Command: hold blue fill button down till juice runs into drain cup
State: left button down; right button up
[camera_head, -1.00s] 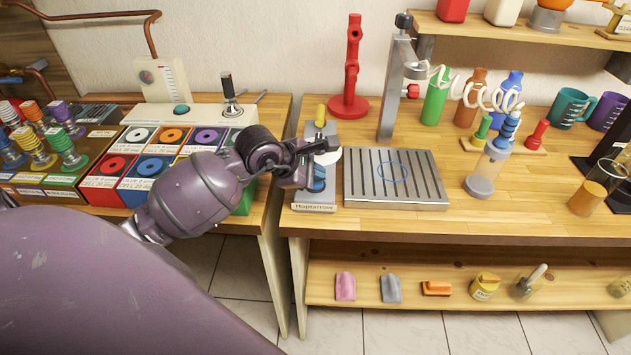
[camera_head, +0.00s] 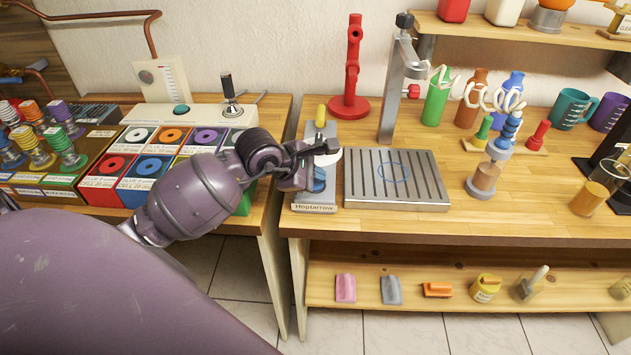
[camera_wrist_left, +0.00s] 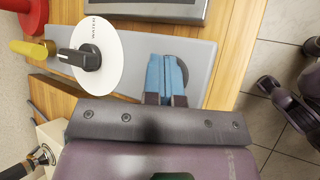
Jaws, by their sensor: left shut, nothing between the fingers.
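My left gripper (camera_head: 319,184) is shut, its blue fingertips pressed together and pointing down at the grey Hoptarrow panel (camera_head: 314,208). In the left wrist view the fingertips (camera_wrist_left: 167,77) cover part of a dark round spot on the panel (camera_wrist_left: 140,55). The blue fill button cannot be told apart from the blue fingertips. A clear cylinder (camera_head: 486,177) with a grey base stands right of the slatted tray and holds brownish liquid. A glass (camera_head: 589,198) with amber liquid stands at the far right. I cannot tell which is the drain cup.
The panel also carries a white dial with a black knob (camera_wrist_left: 88,58) and a yellow handle (camera_wrist_left: 30,49). The slatted metal tray (camera_head: 437,205) is empty. A red stand (camera_head: 351,75) and a grey column (camera_head: 391,90) rise behind.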

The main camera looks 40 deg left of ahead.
jog(key=shift+s+f, duration=0.15)
jog(key=shift+s, duration=0.15)
jog(key=shift+w, duration=0.3)
jog(key=shift+w+r, duration=0.2)
jog(key=shift+r, duration=0.05)
jog(key=shift+s, duration=0.15)
jog(key=shift+s+f, duration=0.25)
jog(key=shift+s, duration=0.1)
jog(key=shift+w+r, duration=0.1)
jog(key=shift+w, duration=0.15)
dwell(0.3)
jog(key=shift+w+r, duration=0.15)
jog(key=shift+w, duration=0.1)
jog(key=shift+s, duration=0.2)
